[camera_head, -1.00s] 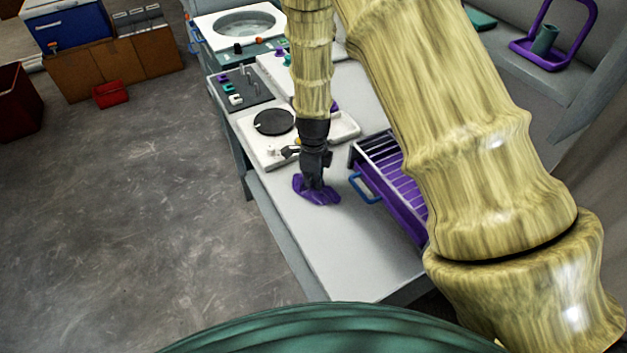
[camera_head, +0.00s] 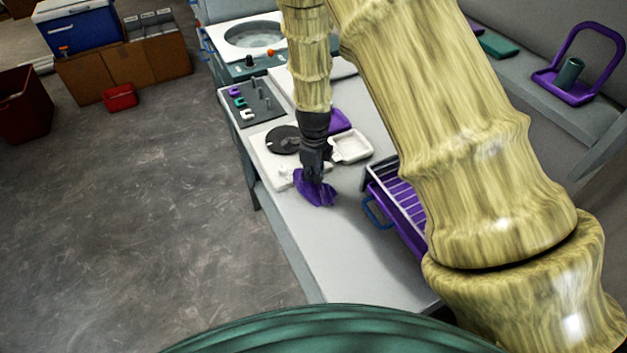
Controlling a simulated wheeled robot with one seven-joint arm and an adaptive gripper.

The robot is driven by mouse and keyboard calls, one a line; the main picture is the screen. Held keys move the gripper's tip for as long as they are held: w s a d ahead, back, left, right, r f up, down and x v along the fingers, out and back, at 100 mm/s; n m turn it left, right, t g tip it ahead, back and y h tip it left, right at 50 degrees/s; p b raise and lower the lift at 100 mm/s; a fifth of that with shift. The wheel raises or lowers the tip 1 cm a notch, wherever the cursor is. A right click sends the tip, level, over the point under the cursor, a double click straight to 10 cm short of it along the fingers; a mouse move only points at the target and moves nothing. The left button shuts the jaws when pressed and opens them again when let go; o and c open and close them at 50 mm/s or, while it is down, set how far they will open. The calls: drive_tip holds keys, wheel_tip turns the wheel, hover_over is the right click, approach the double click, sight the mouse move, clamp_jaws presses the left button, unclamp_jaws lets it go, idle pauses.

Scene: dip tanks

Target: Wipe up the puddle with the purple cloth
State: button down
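The purple cloth (camera_head: 316,192) hangs crumpled below my black gripper (camera_head: 311,174), over the pale grey bench top (camera_head: 345,235). My gripper points down with its fingertips at the cloth and appears shut on it. I cannot tell whether the cloth's lower edge touches the bench. I cannot make out a puddle; the bench around the cloth looks plain grey, and what lies under the cloth and gripper is hidden.
A white unit with a black disc (camera_head: 284,139) and a square white dish (camera_head: 350,147) stand just behind the gripper. A purple rack with a blue handle (camera_head: 372,212) is close on the right. A peg board (camera_head: 253,103) and a round basin (camera_head: 254,38) lie farther back. The front bench top is clear.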

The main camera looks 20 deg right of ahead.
wheel_tip(320, 180, up, 6)
drive_tip(key=p, duration=0.3)
drive_tip(key=shift+a, duration=0.15)
